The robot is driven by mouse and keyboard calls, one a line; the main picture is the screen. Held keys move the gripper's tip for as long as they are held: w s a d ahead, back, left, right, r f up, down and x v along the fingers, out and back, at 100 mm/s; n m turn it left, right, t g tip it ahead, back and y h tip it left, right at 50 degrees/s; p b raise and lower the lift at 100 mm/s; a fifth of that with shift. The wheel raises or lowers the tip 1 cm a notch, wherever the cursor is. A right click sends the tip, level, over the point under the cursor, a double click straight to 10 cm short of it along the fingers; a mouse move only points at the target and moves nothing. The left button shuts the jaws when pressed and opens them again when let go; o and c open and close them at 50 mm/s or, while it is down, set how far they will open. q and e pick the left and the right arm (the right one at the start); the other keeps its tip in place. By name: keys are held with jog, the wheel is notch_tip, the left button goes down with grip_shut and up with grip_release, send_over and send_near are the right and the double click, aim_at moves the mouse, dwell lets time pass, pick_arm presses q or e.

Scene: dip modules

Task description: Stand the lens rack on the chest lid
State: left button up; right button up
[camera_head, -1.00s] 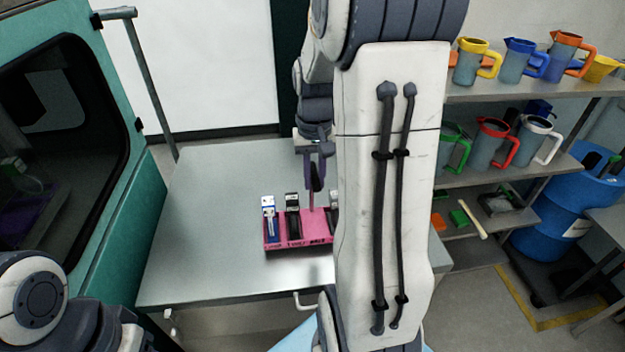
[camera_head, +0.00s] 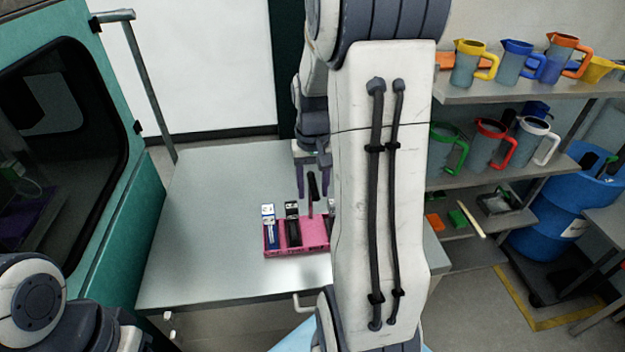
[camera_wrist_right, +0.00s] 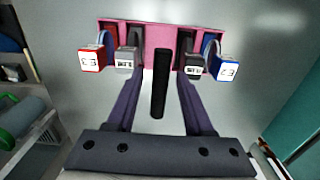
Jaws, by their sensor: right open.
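The lens rack is a pink tray (camera_head: 297,250) with a black upright handle (camera_head: 313,186) and several small coloured blocks in its slots. It stands upright on the flat grey metal top (camera_head: 205,250), which I take as the chest lid. My right gripper (camera_head: 314,184) is open, its purple fingers on either side of the handle and apart from it. The right wrist view shows the handle (camera_wrist_right: 159,85) between the spread fingers (camera_wrist_right: 158,70), and the pink rack (camera_wrist_right: 158,40) beyond. My right arm hides the rack's right end. My left gripper is out of view.
A teal cabinet (camera_head: 150,210) with a dark window borders the grey top on the left. Shelves (camera_head: 480,95) with coloured jugs and a blue barrel (camera_head: 555,225) stand on the right. The grey top is clear left of and behind the rack.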

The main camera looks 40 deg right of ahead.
notch_tip(320, 180, up, 12)
jog(key=b, duration=0.1)
jog(key=shift+r, duration=0.15)
jog(key=s+a+f+n, duration=0.1)
jog(key=a+f+n, duration=0.15)
jog(key=a, duration=0.65)
jog(key=a+f+n, duration=0.1)
jog(key=a+n, duration=0.2)
jog(key=a, duration=0.5)
jog(key=s+a+f+n, duration=0.3)
jog(key=s+a+n, duration=0.1)
jog(key=s+a, duration=0.2)
jog(key=s+a+f+n+y, duration=0.1)
jog(key=s+a+f+n, duration=0.2)
jog(key=s+a, duration=0.4)
jog(key=shift+s+a+f+n, duration=0.2)
jog(key=shift+s+a+n, duration=0.1)
jog(key=shift+s+n, duration=0.35)
notch_tip(320, 180, down, 4)
jog(key=b, duration=0.4)
jog(key=shift+f+b, duration=0.1)
jog(key=shift+b, duration=0.2)
